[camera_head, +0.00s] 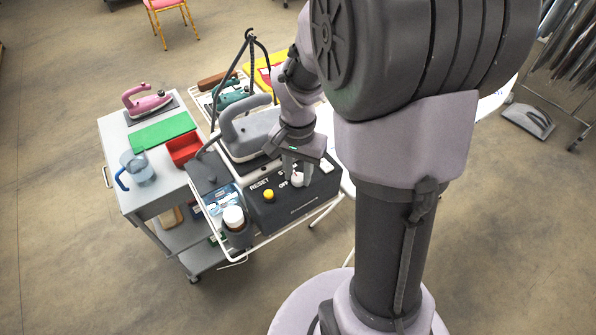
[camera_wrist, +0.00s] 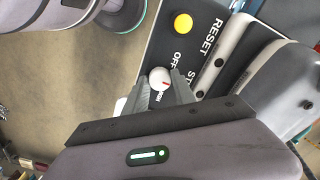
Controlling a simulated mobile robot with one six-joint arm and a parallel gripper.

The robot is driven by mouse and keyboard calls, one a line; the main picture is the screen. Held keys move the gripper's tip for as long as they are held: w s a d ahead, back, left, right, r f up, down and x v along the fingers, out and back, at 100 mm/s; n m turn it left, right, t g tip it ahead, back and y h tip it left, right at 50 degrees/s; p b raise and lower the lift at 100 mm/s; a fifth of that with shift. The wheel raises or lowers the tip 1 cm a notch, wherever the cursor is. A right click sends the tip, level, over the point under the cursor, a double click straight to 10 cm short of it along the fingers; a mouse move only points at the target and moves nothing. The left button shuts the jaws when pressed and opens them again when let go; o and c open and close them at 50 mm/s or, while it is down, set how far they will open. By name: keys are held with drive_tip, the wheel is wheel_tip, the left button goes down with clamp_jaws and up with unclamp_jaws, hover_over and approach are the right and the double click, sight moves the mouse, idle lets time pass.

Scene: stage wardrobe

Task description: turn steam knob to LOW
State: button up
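The steam knob (camera_wrist: 158,75) is white and round with a red pointer mark. It sits on the dark control box (camera_head: 265,213), beside the printed word OFF. The STEAM lettering is partly covered, and the LOW mark cannot be made out. My gripper (camera_wrist: 161,82) reaches down over the knob, with one finger on each side of it, and looks shut on it. In the head view the gripper (camera_head: 297,175) partly covers the white knob (camera_head: 298,181).
A yellow RESET button (camera_wrist: 183,23) is on the same box. A grey iron (camera_head: 250,132) stands behind the box. A brown bottle with a white cap (camera_head: 233,215) is to the left. A grey cart (camera_head: 133,198) holds a red bin (camera_head: 185,148), a jug (camera_head: 138,167) and a pink iron (camera_head: 147,101).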

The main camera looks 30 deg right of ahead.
sight(298, 177)
drive_tip(key=o, duration=0.3)
drive_tip(key=shift+o, duration=0.2)
drive_tip(key=shift+r, duration=0.1)
wheel_tip(298, 177, up, 17)
drive_tip(key=p, duration=0.6)
drive_tip(key=shift+r, duration=0.15)
drive_tip(key=s+a+f+n+t+y+b, duration=0.1)
drive_tip(key=s+a+f+n+t+b, duration=0.2)
drive_tip(key=s+a+b, duration=0.2)
drive_tip(key=s+a+f+n+t+y+b, duration=0.1)
drive_tip(key=s+a+f+n+t+b, duration=0.1)
drive_tip(key=s+a+b, duration=0.4)
drive_tip(key=s+a+f+n, duration=0.1)
drive_tip(key=a+f, duration=0.1)
drive_tip(key=a, duration=0.1)
drive_tip(key=shift+a+t, duration=0.3)
drive_tip(key=shift+t, duration=0.1)
